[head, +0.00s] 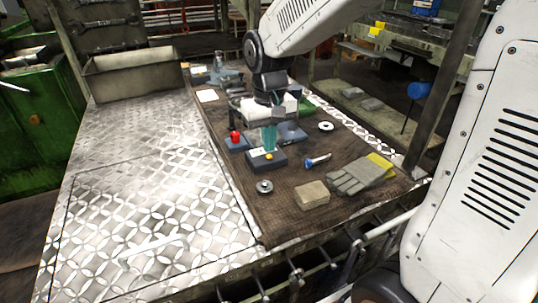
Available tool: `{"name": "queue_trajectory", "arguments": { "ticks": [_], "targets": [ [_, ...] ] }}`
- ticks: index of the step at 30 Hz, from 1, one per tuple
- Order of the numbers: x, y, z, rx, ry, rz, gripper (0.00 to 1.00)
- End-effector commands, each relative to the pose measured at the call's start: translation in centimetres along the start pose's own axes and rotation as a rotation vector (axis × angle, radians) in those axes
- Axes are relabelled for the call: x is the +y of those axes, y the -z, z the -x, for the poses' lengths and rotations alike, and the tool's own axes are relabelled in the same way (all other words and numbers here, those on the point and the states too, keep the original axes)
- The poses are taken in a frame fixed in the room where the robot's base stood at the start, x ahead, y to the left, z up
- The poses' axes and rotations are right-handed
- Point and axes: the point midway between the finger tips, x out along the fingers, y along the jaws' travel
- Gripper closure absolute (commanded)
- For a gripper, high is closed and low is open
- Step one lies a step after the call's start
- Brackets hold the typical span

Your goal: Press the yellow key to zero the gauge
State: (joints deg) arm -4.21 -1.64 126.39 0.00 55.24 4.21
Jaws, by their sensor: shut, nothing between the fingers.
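A small dark box (277,164) on the brown mat carries a yellow key (269,156) on its top face, beside a pale label. I take this box to be the gauge's key box. My gripper (268,148) points down with its teal fingers together, just behind the yellow key. The fingertips are close above the box; I cannot tell whether they touch it. Nothing is held. A second dark box with a red knob (235,137) stands just left of my gripper. A dark blue-grey object (291,133), perhaps the gauge, is partly hidden behind my gripper.
On the mat (240,187) lie a metal ring (264,187), a blue-ended bolt (317,161), a tan block (312,195), grey-yellow gloves (360,174) and a pale ring (326,126). A metal bin (132,74) stands at the back left. The patterned metal plate (150,190) on the left is clear.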

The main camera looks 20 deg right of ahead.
Motion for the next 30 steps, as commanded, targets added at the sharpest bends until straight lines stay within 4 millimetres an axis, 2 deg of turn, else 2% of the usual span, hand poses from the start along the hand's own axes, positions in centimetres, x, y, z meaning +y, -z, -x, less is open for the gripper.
{"name": "queue_trajectory", "arguments": {
  "ticks": [30],
  "targets": [
    [0.0,0.0,-1.5,-0.001,0.0,0.0,1.0]
  ]
}}
